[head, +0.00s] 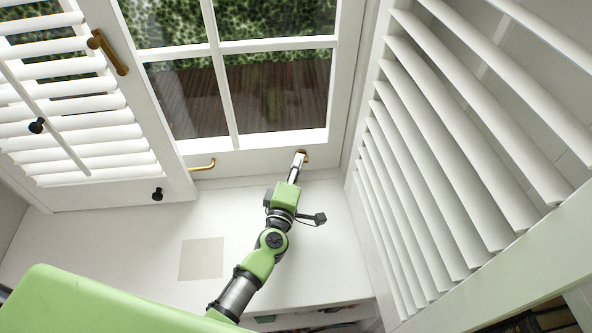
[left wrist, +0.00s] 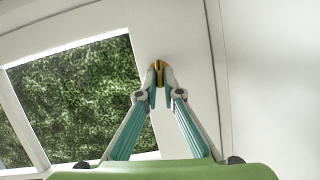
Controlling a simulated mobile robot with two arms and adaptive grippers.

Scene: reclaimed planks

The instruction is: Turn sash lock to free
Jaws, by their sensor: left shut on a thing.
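The sash lock, a small brass piece (head: 305,154), sits on the white bottom rail of the window near its right corner. In the left wrist view the brass piece (left wrist: 158,67) shows between the fingertips. My left gripper (head: 299,158) reaches it from below and is shut on it; in the left wrist view the two fingers (left wrist: 158,78) converge on it. The fingertips hide part of the lock, so its exact turn is hard to tell. My right gripper is in neither view.
A slatted shutter (head: 440,150) stands close on the right. A left shutter (head: 80,120) has a brass handle (head: 107,52) and dark knobs (head: 37,125). A brass handle (head: 203,165) is left of the lock. The white sill (head: 130,235) is mostly clear, with a flat beige square (head: 201,259).

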